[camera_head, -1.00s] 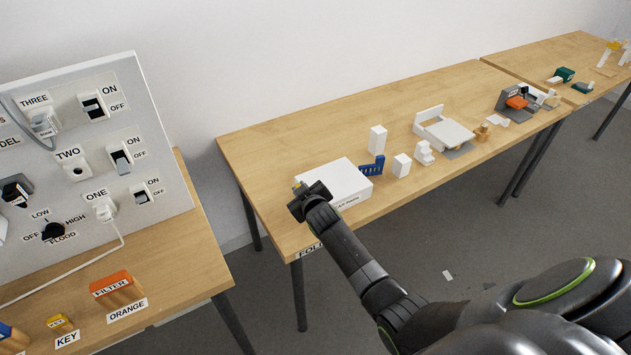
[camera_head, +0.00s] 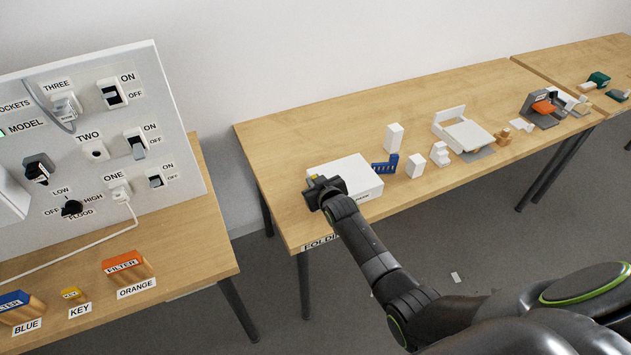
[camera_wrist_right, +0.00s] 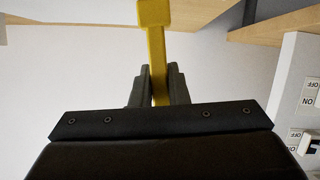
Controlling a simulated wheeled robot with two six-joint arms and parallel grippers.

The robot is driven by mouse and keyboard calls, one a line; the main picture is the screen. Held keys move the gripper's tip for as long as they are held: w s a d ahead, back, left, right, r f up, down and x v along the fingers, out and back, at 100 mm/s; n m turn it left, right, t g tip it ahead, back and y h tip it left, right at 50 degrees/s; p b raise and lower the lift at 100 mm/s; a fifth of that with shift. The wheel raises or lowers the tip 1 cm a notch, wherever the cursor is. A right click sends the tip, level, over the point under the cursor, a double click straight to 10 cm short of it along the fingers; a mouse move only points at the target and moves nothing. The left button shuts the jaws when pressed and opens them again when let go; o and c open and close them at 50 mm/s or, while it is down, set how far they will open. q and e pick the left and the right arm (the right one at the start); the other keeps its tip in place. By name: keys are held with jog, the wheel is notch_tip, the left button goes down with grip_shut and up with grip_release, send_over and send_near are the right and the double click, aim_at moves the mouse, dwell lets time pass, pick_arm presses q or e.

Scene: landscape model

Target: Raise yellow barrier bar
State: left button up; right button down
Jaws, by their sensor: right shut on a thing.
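The yellow barrier bar (camera_wrist_right: 156,62) stands out between the fingers of my right gripper (camera_wrist_right: 156,88) in the right wrist view, with a wider yellow block at its far end. The gripper is shut on the bar. In the head view my right gripper (camera_head: 321,187) is at the left end of a white box (camera_head: 352,172) on the middle table. Only a small bit of yellow (camera_head: 313,177) shows there beside the gripper, which hides the rest of the bar and the box's near left corner. My left gripper is not in view.
Behind and right of the box on the table (camera_head: 283,145) are a blue piece (camera_head: 385,165), white blocks (camera_head: 393,137) and a white model (camera_head: 463,133). A panel with switches and sockets (camera_head: 90,125) stands on the left table. The table's back left is bare.

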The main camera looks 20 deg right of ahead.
jog(key=c, duration=1.4)
grip_release()
jog(key=shift+d, duration=0.1)
jog(key=b+v, duration=0.1)
jog(key=v, duration=1.6)
jog(key=shift+s, duration=0.15)
